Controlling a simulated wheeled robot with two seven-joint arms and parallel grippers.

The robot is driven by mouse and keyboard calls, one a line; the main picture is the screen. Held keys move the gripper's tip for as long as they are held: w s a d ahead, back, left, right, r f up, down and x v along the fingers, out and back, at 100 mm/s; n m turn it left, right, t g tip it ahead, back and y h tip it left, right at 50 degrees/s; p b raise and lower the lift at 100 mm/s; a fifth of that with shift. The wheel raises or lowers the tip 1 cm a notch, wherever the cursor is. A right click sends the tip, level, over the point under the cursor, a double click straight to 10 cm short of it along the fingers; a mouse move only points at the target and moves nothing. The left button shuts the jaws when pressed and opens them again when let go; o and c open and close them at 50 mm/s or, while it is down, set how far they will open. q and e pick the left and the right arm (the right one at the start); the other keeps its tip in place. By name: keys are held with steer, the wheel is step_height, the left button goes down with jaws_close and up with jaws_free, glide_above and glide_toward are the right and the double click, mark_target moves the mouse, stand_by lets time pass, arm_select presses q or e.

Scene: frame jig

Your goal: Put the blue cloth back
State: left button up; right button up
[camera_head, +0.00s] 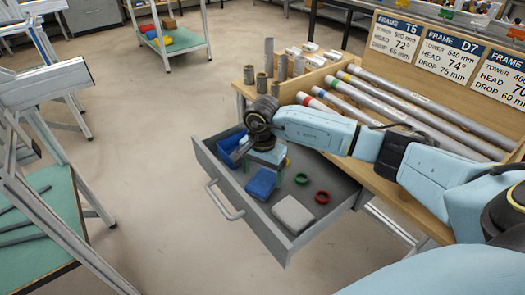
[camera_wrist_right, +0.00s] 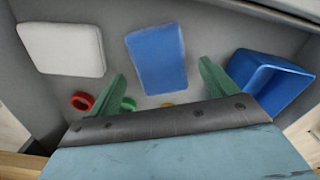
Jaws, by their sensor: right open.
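The blue cloth (camera_head: 262,184) is a folded flat pad lying on the floor of the open grey drawer (camera_head: 273,237). In the right wrist view the cloth (camera_wrist_right: 157,58) lies ahead, roughly between the two green fingers and beyond them. My right gripper (camera_head: 266,164) points down into the drawer, just behind the cloth. Its fingers (camera_wrist_right: 163,72) are spread with nothing held between them. Whether a finger touches the cloth cannot be told. My left gripper is not in view.
The drawer also holds a blue bin (camera_head: 229,146), a pale grey folded cloth (camera_head: 293,215), a red ring (camera_head: 322,197) and a green ring (camera_head: 301,178). Metal tubes (camera_head: 400,105) lie on the bench above. A green-topped stand (camera_head: 55,220) is at left. Floor between is clear.

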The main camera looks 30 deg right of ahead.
mark_target(263, 181)
arm_select(q)
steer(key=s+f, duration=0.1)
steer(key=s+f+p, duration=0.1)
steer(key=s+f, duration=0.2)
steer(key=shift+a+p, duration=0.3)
steer(key=shift+p, duration=0.05)
arm_select(e)
step_height(263, 181, up, 10)
steer(key=shift+f, duration=0.15)
steer(key=shift+c, duration=0.5)
